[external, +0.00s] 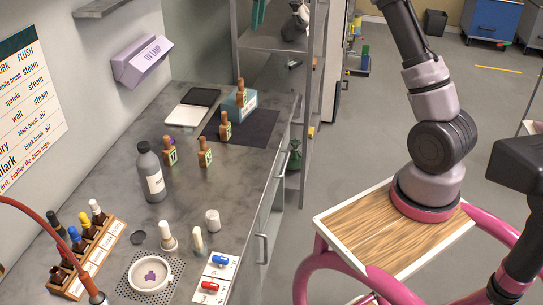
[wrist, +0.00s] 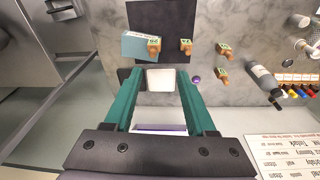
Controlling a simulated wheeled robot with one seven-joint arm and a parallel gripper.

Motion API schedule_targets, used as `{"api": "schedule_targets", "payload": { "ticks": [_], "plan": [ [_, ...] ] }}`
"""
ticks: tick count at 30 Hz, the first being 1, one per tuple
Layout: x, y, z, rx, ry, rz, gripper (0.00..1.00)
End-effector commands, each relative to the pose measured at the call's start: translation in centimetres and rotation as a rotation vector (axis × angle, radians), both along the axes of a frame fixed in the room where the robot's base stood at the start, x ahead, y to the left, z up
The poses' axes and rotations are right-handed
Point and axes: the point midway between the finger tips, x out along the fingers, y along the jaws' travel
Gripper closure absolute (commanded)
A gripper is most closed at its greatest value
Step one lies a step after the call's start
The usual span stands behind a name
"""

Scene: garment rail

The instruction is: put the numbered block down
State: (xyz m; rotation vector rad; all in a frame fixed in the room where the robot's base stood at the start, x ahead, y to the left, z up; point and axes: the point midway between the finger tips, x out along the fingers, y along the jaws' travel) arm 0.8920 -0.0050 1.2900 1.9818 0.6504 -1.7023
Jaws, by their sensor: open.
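Several brown wooden blocks with knobs and numbered green-and-cream labels stand on the grey counter. One marked 17 (external: 169,155) is nearest the wall, and another block (external: 205,156) stands to its right. A third block (external: 225,130) is at the dark mat (external: 258,126). A fourth block (external: 240,98) is at the teal box (external: 247,107); I cannot tell if it is on it or in it. My gripper (wrist: 160,100) is open and empty, its teal fingers apart, above the counter's far end. The wrist view also shows the blocks (wrist: 186,46) beyond the fingertips.
A grey bottle (external: 151,175), a bottle rack (external: 88,255) and a white dish (external: 150,275) fill the near counter. A metal shelf (external: 275,42) stands beyond the far end.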

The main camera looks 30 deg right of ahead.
Motion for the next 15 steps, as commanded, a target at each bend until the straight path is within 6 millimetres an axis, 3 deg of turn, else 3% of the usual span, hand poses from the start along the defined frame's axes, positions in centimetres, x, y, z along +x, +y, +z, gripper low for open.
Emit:
{"api": "schedule_targets", "payload": {
  "ticks": [1,6,11,15],
  "plan": [
    [-2.2,-0.6,2.2,0.018,-0.023,-0.048,0.44],
    [-9.6,-2.1,7.1,0.085,-0.092,-0.222,0.44],
    [-17.3,-3.3,9.8,0.159,-0.152,-0.387,0.44],
    [-24.2,-4.1,10.4,0.231,-0.202,-0.533,0.44]
  ]
}}
